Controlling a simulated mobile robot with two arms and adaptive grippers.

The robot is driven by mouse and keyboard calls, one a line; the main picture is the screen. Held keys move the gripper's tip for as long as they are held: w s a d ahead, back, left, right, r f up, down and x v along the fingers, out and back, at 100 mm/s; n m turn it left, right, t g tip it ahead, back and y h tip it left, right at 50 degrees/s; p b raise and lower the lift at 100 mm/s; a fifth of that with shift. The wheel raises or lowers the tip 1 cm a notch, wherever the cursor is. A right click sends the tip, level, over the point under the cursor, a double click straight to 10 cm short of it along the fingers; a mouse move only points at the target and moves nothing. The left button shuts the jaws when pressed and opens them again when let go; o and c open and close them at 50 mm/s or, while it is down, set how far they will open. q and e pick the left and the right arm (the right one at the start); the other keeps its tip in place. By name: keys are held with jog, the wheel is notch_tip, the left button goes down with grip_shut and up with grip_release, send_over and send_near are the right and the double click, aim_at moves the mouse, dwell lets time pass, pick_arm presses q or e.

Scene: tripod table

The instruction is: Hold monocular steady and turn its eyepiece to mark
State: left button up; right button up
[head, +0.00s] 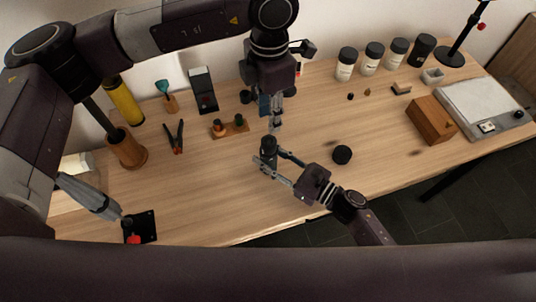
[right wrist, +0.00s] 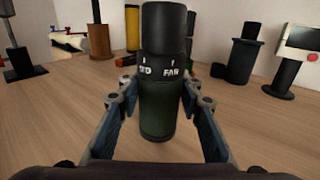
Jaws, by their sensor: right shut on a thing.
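The monocular (head: 268,147) stands upright near the front middle of the table. In the right wrist view it is a dark green barrel (right wrist: 157,113) with a black collar (right wrist: 160,69) lettered in white, "FAR" and a partly cut word to its left, and a plain black eyepiece (right wrist: 164,29) on top. My right gripper (head: 275,160) comes from the front right and is shut around the barrel, below the collar. My left gripper (head: 277,122) points down just behind the monocular, apart from it in the picture; its finger gap is seen too edge-on to judge.
A round black piece (head: 342,155) lies right of the monocular. A wooden block with pegs (head: 230,128) and pliers (head: 175,138) lie to the left. Several jars (head: 373,58) stand at the back, a wooden box (head: 432,119) at the right. The front table edge is close.

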aim_at(269, 140)
pick_arm(q)
jog(key=o, duration=0.4)
jog(key=shift+o, duration=0.5)
jog(key=shift+m, duration=0.4)
notch_tip(269, 140, down, 11)
jog(key=m, duration=2.1)
jog(key=c, duration=1.2)
